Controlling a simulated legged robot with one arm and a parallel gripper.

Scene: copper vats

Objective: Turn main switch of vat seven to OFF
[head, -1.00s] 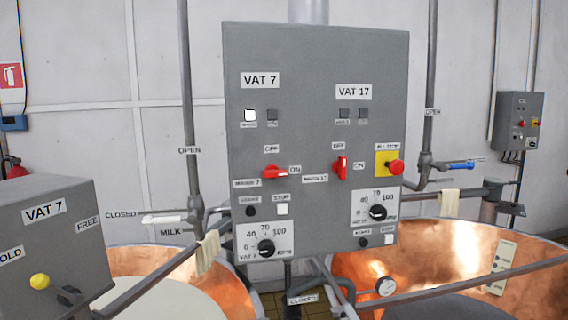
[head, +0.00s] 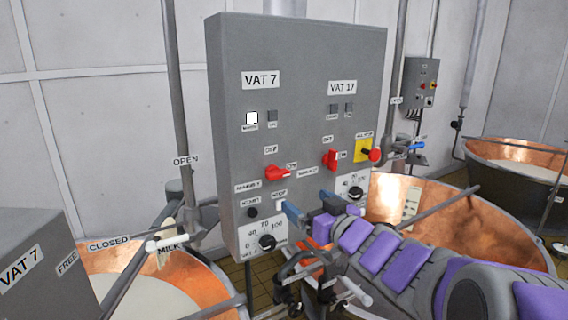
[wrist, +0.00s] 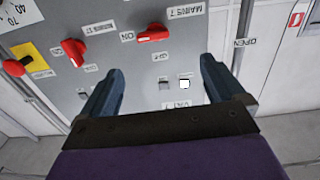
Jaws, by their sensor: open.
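The grey control box (head: 225,60) bears a VAT 7 half on the left and a VAT 17 half on the right. The red vat 7 main switch (head: 277,172) has its handle lying sideways, pointing right at the ON label; OFF is above it. In the upside-down wrist view this switch (wrist: 153,33) shows beyond and between the fingertips, apart from them. My gripper (head: 308,206) is open and empty in front of the box, below and right of the switch in the head view. Its spread fingers also show in the wrist view (wrist: 161,66).
The red vat 17 switch (head: 331,160) stands upright beside it. A red stop button on a yellow plate (head: 362,150) is at the box's right edge. A white lamp (head: 251,118) is lit under VAT 7. Knobs, pipes and copper vats (head: 480,225) surround the box.

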